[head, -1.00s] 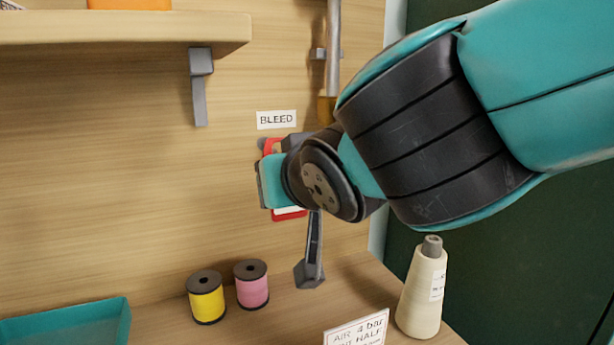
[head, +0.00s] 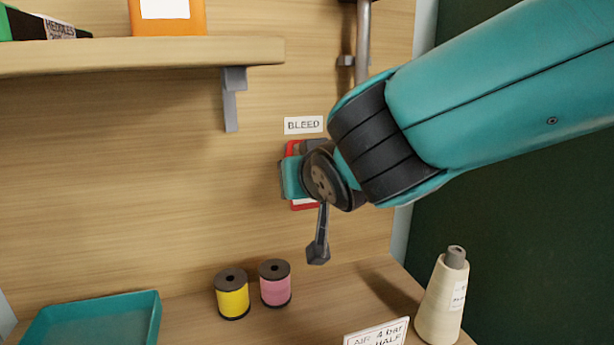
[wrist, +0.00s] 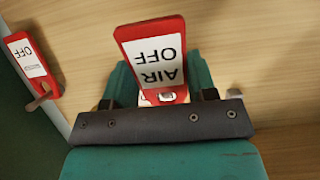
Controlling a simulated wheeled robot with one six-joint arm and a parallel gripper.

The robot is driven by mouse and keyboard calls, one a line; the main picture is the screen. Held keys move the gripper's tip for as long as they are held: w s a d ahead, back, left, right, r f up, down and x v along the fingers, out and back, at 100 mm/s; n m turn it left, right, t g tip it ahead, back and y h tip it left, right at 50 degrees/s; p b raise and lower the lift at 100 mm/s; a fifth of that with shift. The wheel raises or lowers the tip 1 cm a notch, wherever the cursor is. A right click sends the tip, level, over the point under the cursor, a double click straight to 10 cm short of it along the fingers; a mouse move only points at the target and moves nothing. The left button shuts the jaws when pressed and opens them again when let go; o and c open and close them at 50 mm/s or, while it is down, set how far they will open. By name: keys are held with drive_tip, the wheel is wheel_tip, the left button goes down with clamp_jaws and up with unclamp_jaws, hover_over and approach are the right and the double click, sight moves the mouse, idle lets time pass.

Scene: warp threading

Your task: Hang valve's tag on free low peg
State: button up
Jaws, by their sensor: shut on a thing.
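My gripper (wrist: 160,82) is shut on a red tag (wrist: 154,30) with a white face reading "AIR OFF", upside down in the wrist view. In the head view my gripper (head: 292,178) is in front of the wooden wall, just below the "BLEED" label (head: 303,125). My wrist hides most of the tag there; red edges show above and below the jaws. A second red and white "OFF" tag (wrist: 28,56) is at the left of the wrist view, with a brownish fitting at its hole end. I cannot make out a free peg.
A shelf (head: 140,56) with an orange box (head: 167,17) juts out at upper left. A grey pipe (head: 363,45) runs down the wall. Yellow (head: 232,297) and pink (head: 275,287) spools, a teal tray (head: 95,320), a cream cone (head: 442,300) and an "AIR 4 bar" sign (head: 377,335) stand below.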

drive_tip(key=shift+w+a+p, duration=0.2)
drive_tip(key=shift+w+p, duration=0.2)
drive_tip(key=shift+w, duration=0.45)
drive_tip(key=shift+w+a+f+b, duration=0.25)
drive_tip(key=shift+w+f+b, duration=0.4)
drive_tip(key=shift+b, duration=0.2)
drive_tip(key=o, duration=1)
drive_tip(key=shift+s, duration=0.1)
